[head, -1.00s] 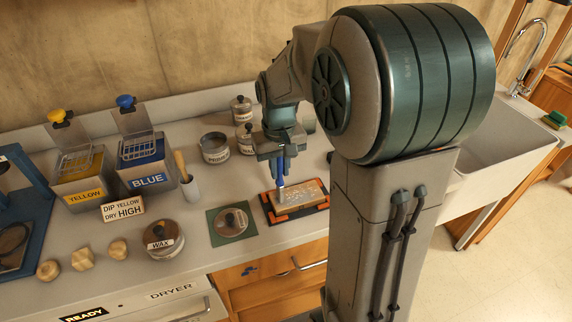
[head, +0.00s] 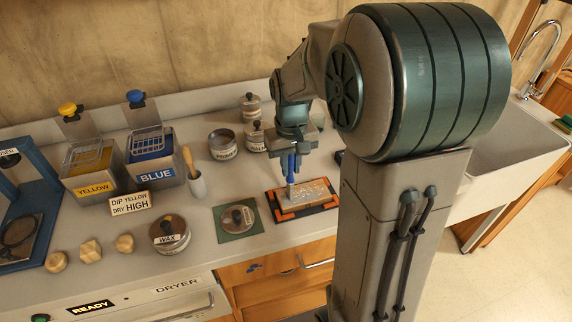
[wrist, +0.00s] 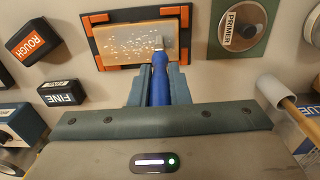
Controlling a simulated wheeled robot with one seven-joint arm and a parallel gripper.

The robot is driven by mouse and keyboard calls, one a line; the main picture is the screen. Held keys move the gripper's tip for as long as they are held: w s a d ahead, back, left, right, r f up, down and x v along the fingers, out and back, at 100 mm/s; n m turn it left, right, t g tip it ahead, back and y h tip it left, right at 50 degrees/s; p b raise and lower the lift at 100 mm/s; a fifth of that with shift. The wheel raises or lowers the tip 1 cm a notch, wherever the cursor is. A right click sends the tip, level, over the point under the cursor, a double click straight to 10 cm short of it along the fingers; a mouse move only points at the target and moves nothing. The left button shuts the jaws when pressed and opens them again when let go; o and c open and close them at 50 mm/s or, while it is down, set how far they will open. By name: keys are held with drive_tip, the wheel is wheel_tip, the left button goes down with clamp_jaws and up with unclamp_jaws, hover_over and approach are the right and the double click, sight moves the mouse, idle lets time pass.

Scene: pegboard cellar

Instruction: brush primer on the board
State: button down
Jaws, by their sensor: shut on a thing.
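The board (head: 318,189) is a light brown rectangle in a black holder with orange corners (head: 283,216). Scattered pale specks and patches show on its face, also in the wrist view (wrist: 125,42). My gripper (head: 291,163) is shut on a blue-handled brush (wrist: 158,86), held upright over the board's left part in the head view. The brush tip is at or just above the board's surface; I cannot tell if it touches. An open primer can (head: 222,146) stands behind. Its lid, marked PRIMER (wrist: 240,24), lies on a green mat.
Yellow (head: 92,187) and blue (head: 153,173) dip tanks stand at the left. A wax tin (head: 170,236) and several wooden pieces line the front. ROUGH (wrist: 32,47) and FINE (wrist: 62,93) blocks lie beside the holder in the wrist view. The sink is at right.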

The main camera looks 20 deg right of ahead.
drive_tip(key=shift+d, duration=5.15)
drive_tip(key=shift+a+f, duration=0.1)
drive_tip(key=shift+a, duration=5)
drive_tip(key=a, duration=0.3)
drive_tip(key=shift+a, duration=0.1)
drive_tip(key=shift+r+p, duration=0.45)
drive_tip(key=shift+w+d+f, duration=0.1)
drive_tip(key=shift+w+d, duration=0.45)
drive_tip(key=shift+w, duration=0.05)
drive_tip(key=shift+f, duration=0.25)
